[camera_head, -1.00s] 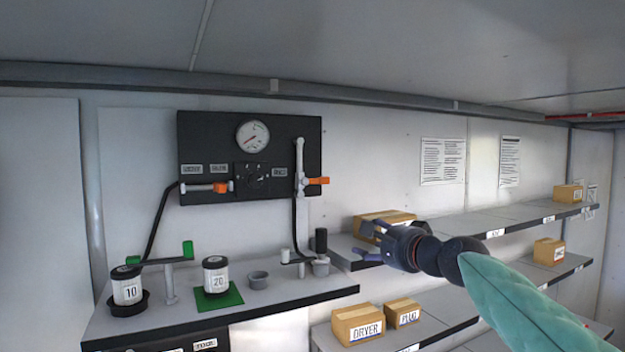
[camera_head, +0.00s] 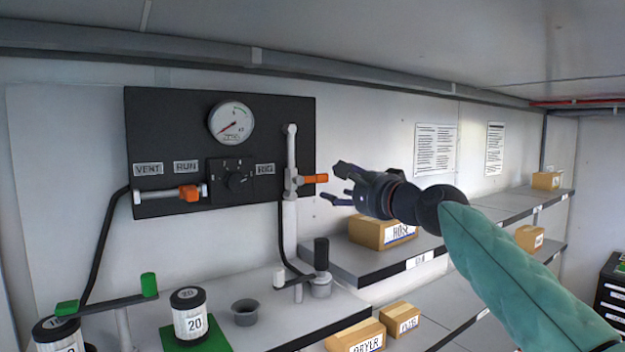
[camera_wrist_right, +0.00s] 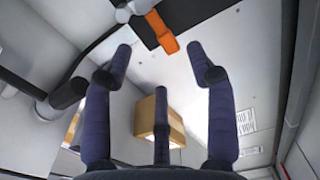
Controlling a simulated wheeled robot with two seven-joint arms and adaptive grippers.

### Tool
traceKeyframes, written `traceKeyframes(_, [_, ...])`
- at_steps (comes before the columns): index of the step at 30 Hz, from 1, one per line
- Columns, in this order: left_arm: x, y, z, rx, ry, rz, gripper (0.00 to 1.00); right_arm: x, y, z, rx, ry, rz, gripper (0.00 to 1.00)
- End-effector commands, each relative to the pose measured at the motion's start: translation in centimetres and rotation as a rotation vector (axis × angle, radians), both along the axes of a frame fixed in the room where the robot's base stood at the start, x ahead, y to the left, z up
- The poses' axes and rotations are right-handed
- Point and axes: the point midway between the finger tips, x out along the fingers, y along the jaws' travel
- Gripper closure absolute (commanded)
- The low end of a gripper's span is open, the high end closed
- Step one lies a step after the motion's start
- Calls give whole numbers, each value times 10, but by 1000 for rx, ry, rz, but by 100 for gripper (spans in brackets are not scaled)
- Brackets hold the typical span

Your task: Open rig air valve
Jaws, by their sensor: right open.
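The rig air valve has an orange handle (camera_head: 315,178) that points right from a grey vertical pipe (camera_head: 290,160) at the right edge of the black panel (camera_head: 150,115). A "RIG" label (camera_head: 265,168) sits left of it. My right gripper (camera_head: 338,184) is open and empty, just right of the handle and apart from it. In the right wrist view the orange handle (camera_wrist_right: 161,32) shows at the top, beyond and between the spread fingers (camera_wrist_right: 157,62). My left gripper is out of view.
Another orange handle (camera_head: 189,193) lies under the VENT and RUN labels. A gauge (camera_head: 231,121) and a dial (camera_head: 237,181) are on the panel. Below are a bench with a "20" canister (camera_head: 190,315) and a black-topped post (camera_head: 321,255). Shelves with boxes (camera_head: 383,232) stand right.

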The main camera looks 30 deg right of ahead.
Motion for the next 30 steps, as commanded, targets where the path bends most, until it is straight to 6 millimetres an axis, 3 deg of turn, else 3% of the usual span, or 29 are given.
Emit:
traceKeyframes(6, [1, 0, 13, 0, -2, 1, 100, 42, 5, 0, 1, 4, 3, 43])
traceKeyframes(15, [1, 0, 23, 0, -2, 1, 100, 81, 7, 1, 1, 2, 1, 43])
traceKeyframes(28, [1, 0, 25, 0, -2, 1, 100, 90, 7, 0, 0, 0, 0, 43])
traceKeyframes(29, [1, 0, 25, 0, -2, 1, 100, 90, 7, 0, 0, 0, 0, 46])
traceKeyframes(30, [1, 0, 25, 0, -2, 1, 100, 90, 7, 0, 0, 1, 0, 57])
